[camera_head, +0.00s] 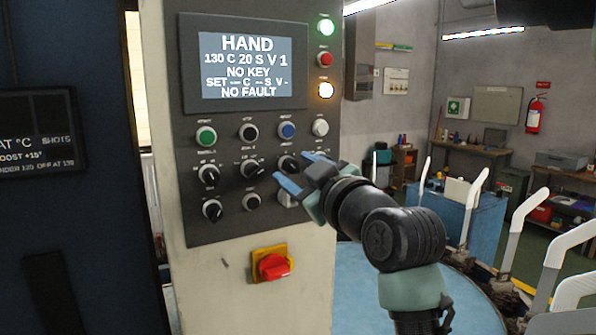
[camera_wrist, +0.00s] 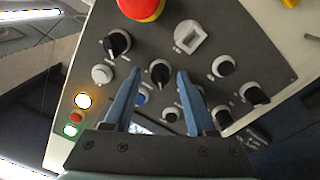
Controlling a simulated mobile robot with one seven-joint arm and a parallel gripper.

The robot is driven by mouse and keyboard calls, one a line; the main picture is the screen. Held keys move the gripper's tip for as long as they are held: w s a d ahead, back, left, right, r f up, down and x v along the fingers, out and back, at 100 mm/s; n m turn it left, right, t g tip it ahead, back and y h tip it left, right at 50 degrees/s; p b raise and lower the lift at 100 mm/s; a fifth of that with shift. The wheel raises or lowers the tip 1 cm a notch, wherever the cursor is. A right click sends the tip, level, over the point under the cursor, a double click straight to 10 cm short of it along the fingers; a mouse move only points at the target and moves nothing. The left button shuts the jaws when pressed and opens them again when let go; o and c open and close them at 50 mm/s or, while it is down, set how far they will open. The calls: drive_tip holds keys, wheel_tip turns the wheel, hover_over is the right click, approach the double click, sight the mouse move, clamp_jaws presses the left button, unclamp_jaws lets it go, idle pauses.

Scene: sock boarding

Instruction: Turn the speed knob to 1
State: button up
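The grey control panel (camera_head: 231,226) carries several black knobs with labels too small to read, so I cannot tell by name which is the speed knob. One black knob (camera_wrist: 159,73) stands between my fingertips in the wrist view; in the head view this knob (camera_head: 288,163) is just at the fingers. My gripper (camera_head: 300,171) is open, its two blue fingers on either side of that knob. In the wrist view, gaps show between the knob and both fingers of my gripper (camera_wrist: 158,76). The display (camera_head: 246,66) reads HAND, 130 C 20 S V 1, NO KEY, NO FAULT.
Other black knobs (camera_head: 209,174) and (camera_wrist: 117,42) sit close by. Green, black, blue and white buttons line the row above. A red switch on a yellow plate (camera_head: 272,265) is below the panel. A blue round table (camera_head: 362,290) and white sock forms (camera_head: 522,230) stand to the right.

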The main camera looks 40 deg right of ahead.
drive_tip(key=shift+s, duration=0.1)
drive_tip(key=b+v, duration=0.4)
drive_tip(key=v, duration=0.8)
drive_tip(key=shift+s, duration=0.4)
drive_tip(key=shift+a, duration=0.15)
